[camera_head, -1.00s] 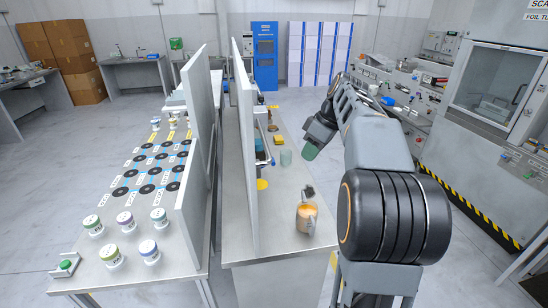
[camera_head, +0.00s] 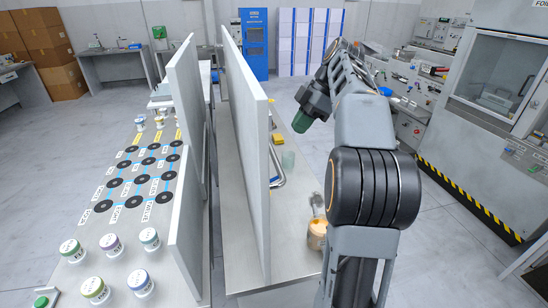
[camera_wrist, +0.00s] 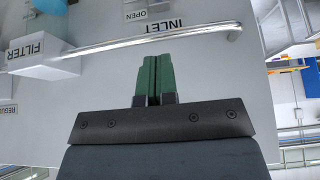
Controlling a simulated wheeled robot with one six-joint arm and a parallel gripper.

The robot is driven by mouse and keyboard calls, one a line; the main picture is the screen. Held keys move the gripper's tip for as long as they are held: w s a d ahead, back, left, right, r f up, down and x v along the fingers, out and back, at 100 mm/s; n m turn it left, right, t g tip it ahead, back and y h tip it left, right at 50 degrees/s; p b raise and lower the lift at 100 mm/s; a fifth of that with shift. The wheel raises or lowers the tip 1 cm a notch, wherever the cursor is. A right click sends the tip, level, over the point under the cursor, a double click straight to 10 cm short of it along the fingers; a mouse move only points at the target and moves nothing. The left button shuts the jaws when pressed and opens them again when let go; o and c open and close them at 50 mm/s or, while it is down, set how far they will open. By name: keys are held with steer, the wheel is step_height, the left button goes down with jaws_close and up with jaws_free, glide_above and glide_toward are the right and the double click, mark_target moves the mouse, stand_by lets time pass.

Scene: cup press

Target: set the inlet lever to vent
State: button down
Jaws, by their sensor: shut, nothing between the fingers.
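In the wrist view the grey panel appears upside down, with the INLET label (camera_wrist: 166,27), an OPEN label (camera_wrist: 136,15) and a FILTER label (camera_wrist: 26,47). A bent silver tube (camera_wrist: 130,44) runs across the panel from the white filter block (camera_wrist: 45,66) towards the inlet label. I cannot clearly make out the inlet lever or a vent mark. My gripper (camera_wrist: 152,62) is shut and empty, its green fingertips together just short of the tube in the picture. In the head view my gripper (camera_head: 301,124) hangs above the bench's right side.
A tall grey partition (camera_head: 245,140) hides much of the bench. Lidded cups stand on the left table.

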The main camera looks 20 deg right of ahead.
steer(key=shift+s+d+r, duration=0.1)
steer(key=shift+a, duration=0.25)
glide_above(276, 178)
steer(key=f, duration=0.9)
steer(key=shift+d, duration=0.4)
steer(key=shift+s+d+f, duration=0.1)
steer(key=shift+d+f, duration=0.15)
steer(key=shift+f, duration=0.25)
steer(key=shift+s+d+f, duration=0.1)
steer(key=shift+d+f, duration=0.1)
steer(key=shift+f, duration=0.3)
steer(key=shift+d+f, duration=0.2)
steer(key=shift+f, duration=0.6)
